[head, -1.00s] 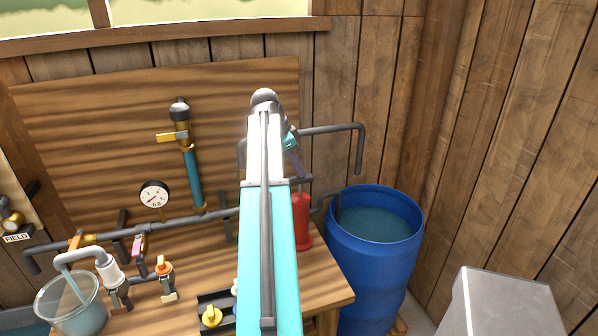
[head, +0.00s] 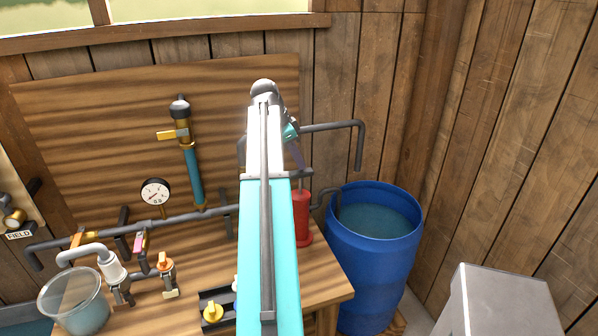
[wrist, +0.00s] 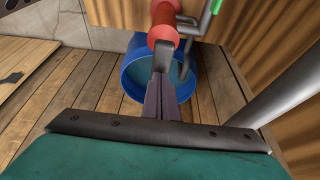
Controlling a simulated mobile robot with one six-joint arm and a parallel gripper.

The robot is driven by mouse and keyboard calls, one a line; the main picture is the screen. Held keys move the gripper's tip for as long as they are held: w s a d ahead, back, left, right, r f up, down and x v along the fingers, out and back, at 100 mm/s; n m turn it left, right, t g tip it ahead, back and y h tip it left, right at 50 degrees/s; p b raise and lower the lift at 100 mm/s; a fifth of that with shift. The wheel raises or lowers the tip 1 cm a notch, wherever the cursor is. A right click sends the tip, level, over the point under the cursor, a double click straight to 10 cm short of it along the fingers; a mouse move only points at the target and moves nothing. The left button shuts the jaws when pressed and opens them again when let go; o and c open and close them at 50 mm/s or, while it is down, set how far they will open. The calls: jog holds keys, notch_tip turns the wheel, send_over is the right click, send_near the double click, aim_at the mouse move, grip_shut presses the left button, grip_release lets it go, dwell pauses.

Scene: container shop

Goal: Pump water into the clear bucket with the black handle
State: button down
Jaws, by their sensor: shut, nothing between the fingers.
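The clear bucket (head: 70,305) stands at the lower left of the head view, below a grey bent spout (head: 85,250), with some water in it. Its black handle cannot be made out. The red hand pump (head: 303,218) stands at the bench's right end, with a dark crossbar above it. My gripper (head: 300,166) is shut and empty, pointing down just above the crossbar. In the wrist view my gripper (wrist: 163,62) points toward the pump's red body (wrist: 165,22). Whether the fingertips touch the pump is unclear.
A blue barrel (head: 370,270) of water stands right of the bench. A pressure gauge (head: 155,192), a yellow-handled valve (head: 172,134), an orange valve (head: 163,262) and a pink-handled valve (head: 139,242) sit along the pipes. A grey box (head: 500,300) stands at lower right.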

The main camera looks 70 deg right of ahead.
aim_at(297, 172)
jog(key=shift+f, duration=0.15)
jog(key=shift+f+b, duration=1.15)
jog(key=shift+f, duration=1.45)
jog(key=shift+r+p, duration=1.5)
jog(key=shift+r, duration=1.25)
jog(key=shift+f, duration=0.15)
jog(key=shift+f+b, duration=1.15)
jog(key=shift+f, duration=1.4)
jog(key=shift+r+p, duration=1.45)
jog(key=shift+r, duration=1.2)
jog(key=shift+s, duration=0.15)
